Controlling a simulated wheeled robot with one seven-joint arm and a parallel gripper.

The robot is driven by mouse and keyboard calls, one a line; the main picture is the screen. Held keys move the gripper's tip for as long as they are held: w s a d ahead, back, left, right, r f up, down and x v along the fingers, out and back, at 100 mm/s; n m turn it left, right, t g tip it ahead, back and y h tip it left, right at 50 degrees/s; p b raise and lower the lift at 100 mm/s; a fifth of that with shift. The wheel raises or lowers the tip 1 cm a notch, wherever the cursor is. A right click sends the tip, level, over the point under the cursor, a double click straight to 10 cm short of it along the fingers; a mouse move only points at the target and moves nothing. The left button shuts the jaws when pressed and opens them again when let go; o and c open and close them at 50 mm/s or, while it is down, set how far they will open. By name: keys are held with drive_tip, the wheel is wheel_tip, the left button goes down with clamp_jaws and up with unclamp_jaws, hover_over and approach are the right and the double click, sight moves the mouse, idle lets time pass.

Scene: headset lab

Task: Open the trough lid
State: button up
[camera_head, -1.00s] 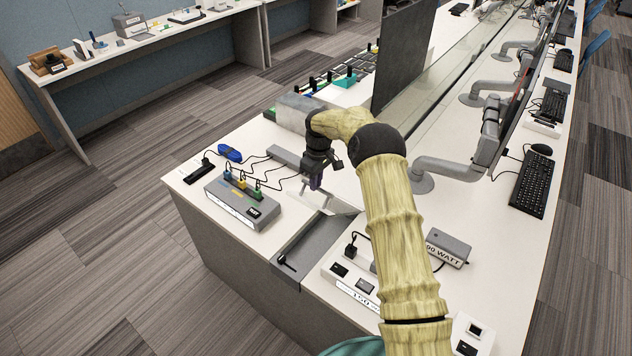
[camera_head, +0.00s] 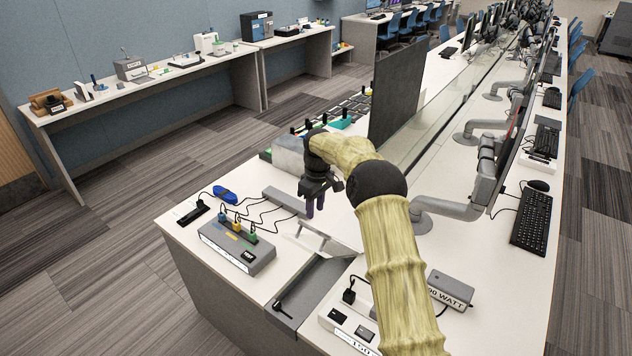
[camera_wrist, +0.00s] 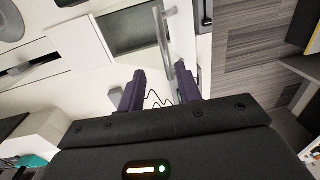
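The trough (camera_head: 312,284) is a dark grey recessed channel at the near end of the white workbench. A pale lid (camera_head: 340,246) with a thin raised handle bar (camera_head: 318,231) lies at its far end; how far it covers the trough is hard to tell. My gripper (camera_head: 315,206) points down just above and behind the handle bar. In the wrist view my gripper (camera_wrist: 162,90) has its two purple fingers apart. Part of the trough (camera_wrist: 130,32) shows beyond.
A grey power box (camera_head: 237,245) with coloured plugs and cables stands left of the trough. A white socket strip (camera_head: 350,325) and a grey power adapter (camera_head: 450,289) lie to its right. A clear box (camera_head: 288,155) and dark screen (camera_head: 398,95) stand behind my gripper.

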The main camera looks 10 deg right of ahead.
wheel_tip(320, 180, up, 11)
drive_tip(key=shift+w+d+f, duration=0.15)
drive_tip(key=shift+w+d, duration=0.05)
drive_tip(key=shift+w, duration=0.1)
drive_tip(key=shift+s, duration=0.1)
drive_tip(key=s+d+f+m+t, duration=0.1)
drive_tip(key=s+d+m, duration=0.1)
drive_tip(key=s, duration=1)
drive_tip(key=s+d+f+m+t, duration=0.1)
drive_tip(key=s+m, duration=0.3)
drive_tip(key=s, duration=0.8)
drive_tip(key=s+d+f+m+t, duration=0.1)
drive_tip(key=s+d+f+m, duration=0.1)
drive_tip(key=s, duration=1)
drive_tip(key=shift+d+m+h, duration=0.3)
drive_tip(key=shift+d+m, duration=0.4)
drive_tip(key=shift+d, duration=0.15)
drive_tip(key=shift+w, duration=0.1)
